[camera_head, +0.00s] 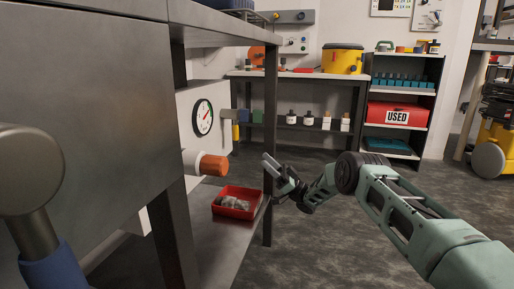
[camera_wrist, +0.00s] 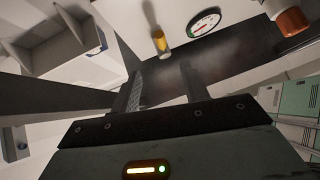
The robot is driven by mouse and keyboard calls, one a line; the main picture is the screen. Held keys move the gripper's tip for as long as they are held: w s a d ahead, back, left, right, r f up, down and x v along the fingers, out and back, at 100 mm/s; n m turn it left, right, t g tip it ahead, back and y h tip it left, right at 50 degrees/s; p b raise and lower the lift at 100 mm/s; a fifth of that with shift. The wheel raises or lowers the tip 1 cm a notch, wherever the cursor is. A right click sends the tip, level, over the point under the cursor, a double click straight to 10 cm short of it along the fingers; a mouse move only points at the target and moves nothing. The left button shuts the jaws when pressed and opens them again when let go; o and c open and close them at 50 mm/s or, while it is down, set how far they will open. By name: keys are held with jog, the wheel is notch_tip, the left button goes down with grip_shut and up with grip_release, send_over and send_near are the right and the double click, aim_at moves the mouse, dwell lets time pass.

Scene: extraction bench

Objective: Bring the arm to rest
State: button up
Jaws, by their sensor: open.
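My arm (camera_head: 395,205) reaches in from the lower right of the head view, its links bent and its end pointing left. My gripper (camera_head: 268,163) is beside the bench's front leg, above and to the right of the red tray. In the wrist view my gripper (camera_wrist: 162,85) shows its two fingers apart, with nothing between them. Its fingertips point toward a dark surface near the gauge panel.
The metal bench (camera_head: 85,110) fills the left, its leg (camera_head: 270,130) close to my gripper. A red tray (camera_head: 237,202) with grey pieces sits on its lower shelf. A gauge (camera_head: 202,118) and an orange knob (camera_head: 213,166) are nearby. Open floor (camera_head: 320,250) lies below my arm.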

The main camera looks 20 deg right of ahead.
jog(key=shift+v, duration=0.95)
